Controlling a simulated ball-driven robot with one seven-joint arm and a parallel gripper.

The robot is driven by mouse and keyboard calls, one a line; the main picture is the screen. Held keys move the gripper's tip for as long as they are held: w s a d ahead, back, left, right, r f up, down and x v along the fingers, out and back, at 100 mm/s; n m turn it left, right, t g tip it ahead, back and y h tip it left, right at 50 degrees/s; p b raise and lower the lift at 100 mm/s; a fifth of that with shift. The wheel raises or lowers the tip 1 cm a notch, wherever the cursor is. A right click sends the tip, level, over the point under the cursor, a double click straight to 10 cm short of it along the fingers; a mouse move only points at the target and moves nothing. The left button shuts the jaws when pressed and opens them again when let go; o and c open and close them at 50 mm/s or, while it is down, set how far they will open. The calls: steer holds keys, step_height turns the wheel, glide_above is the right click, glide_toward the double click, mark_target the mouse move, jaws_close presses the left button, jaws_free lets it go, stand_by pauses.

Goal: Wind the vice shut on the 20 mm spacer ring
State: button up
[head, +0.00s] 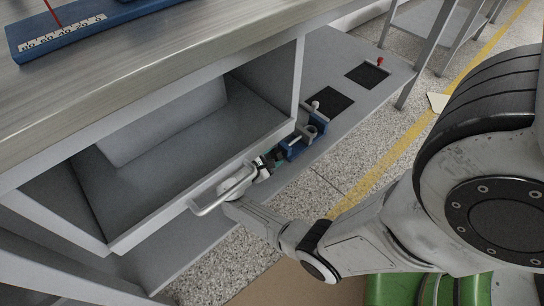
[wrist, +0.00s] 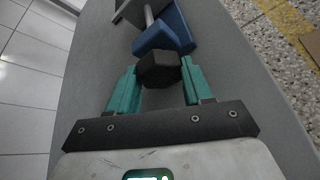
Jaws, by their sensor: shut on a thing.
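A small blue vice (head: 293,147) stands on the low grey shelf, just beyond the drawer front. Its blue body also shows at the top of the wrist view (wrist: 168,36), with a grey screw rod (wrist: 149,15). A dark, many-sided knob (wrist: 159,72) sits at the near end of the vice. My gripper (wrist: 158,78) has its teal fingers on either side of this knob and is shut on it. In the head view my gripper (head: 272,160) reaches the vice's near end. A small grey ring-like shape (head: 310,131) shows at the vice; its seating between the jaws is unclear.
Two dark square pads (head: 330,101) (head: 367,75) lie farther along the shelf, near a red knob (head: 380,61). A blue scale base (head: 60,35) stands on the upper bench.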

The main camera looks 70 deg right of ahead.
steer(key=o, duration=1)
steer(key=shift+a, duration=0.1)
steer(key=p+v, duration=0.4)
steer(key=v, duration=0.5)
steer(key=shift+w+a+r, duration=0.2)
steer(key=shift+a+r, duration=0.05)
steer(key=shift+w+a+r, duration=0.1)
steer(key=shift+w+a, duration=0.05)
steer(key=shift+a, duration=0.25)
